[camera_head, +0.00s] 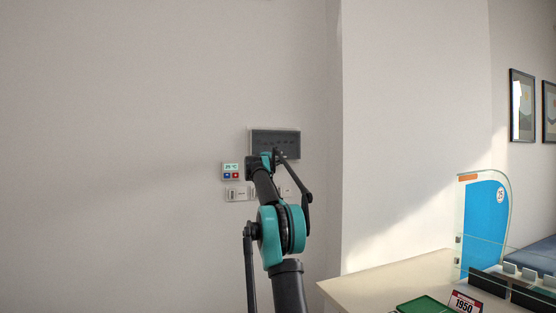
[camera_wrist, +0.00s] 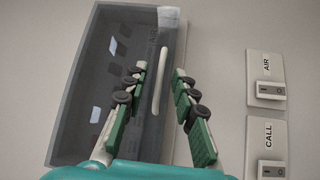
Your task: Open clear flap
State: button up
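The clear flap (camera_wrist: 108,62) is a tinted see-through cover over a grey wall box, and it looks shut. The box also shows in the head view (camera_head: 289,138), on the wall beyond my arm. A pale bar handle (camera_wrist: 158,85) sits near the flap's right edge in the wrist view. My gripper (camera_wrist: 161,73) is open, with one green-padded finger on each side of the handle. Gaps show between the handle and both fingers, and I cannot tell any contact.
An AIR switch (camera_wrist: 267,90) and a CALL switch (camera_wrist: 267,168) are to the right in the wrist view. A small display panel with blue and red buttons (camera_head: 231,171) is left of my arm. A counter (camera_head: 380,285) with a green tray (camera_head: 424,305) stands at lower right.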

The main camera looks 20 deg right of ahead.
jog(key=shift+d, duration=0.1)
jog(key=shift+c, duration=0.5)
grip_shut()
jog(key=shift+s, duration=0.1)
